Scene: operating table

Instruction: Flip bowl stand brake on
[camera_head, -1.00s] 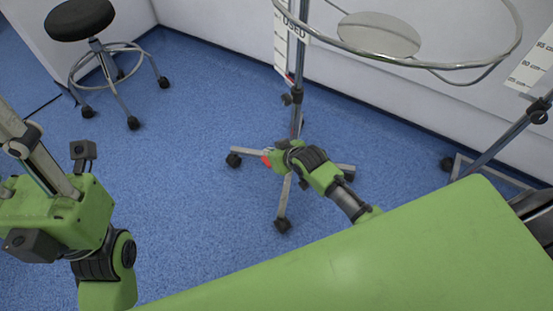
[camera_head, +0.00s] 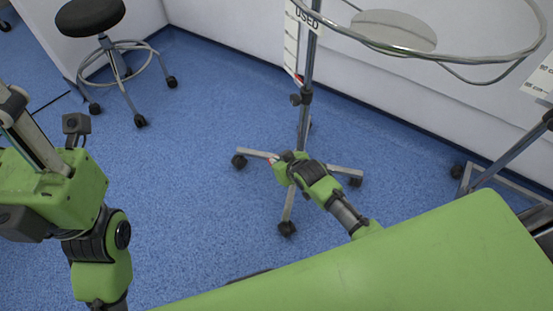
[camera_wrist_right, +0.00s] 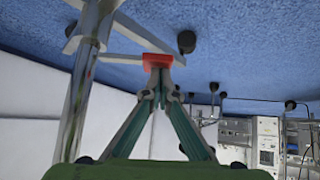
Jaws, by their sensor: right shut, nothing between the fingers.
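The bowl stand (camera_head: 304,125) is a metal pole with a ring on top and several wheeled legs below. My right gripper (camera_wrist_right: 158,68) is shut and empty, its fingertips at a red piece, seemingly the brake (camera_wrist_right: 157,60), at the end of a stand leg. They look to be touching it, but I cannot be sure. In the head view my right gripper (camera_head: 279,168) is low by the stand's left leg, and its hand hides most of the red piece. My left gripper (camera_head: 18,115) is at the left edge, away from the stand; its fingers are unclear.
A green table surface (camera_head: 400,260) fills the lower right. A black wheeled stool (camera_head: 90,15) stands at the upper left. Another wheeled stand (camera_head: 508,158) is at the right. A white wall runs behind. Blue floor (camera_head: 190,210) is open left of the stand.

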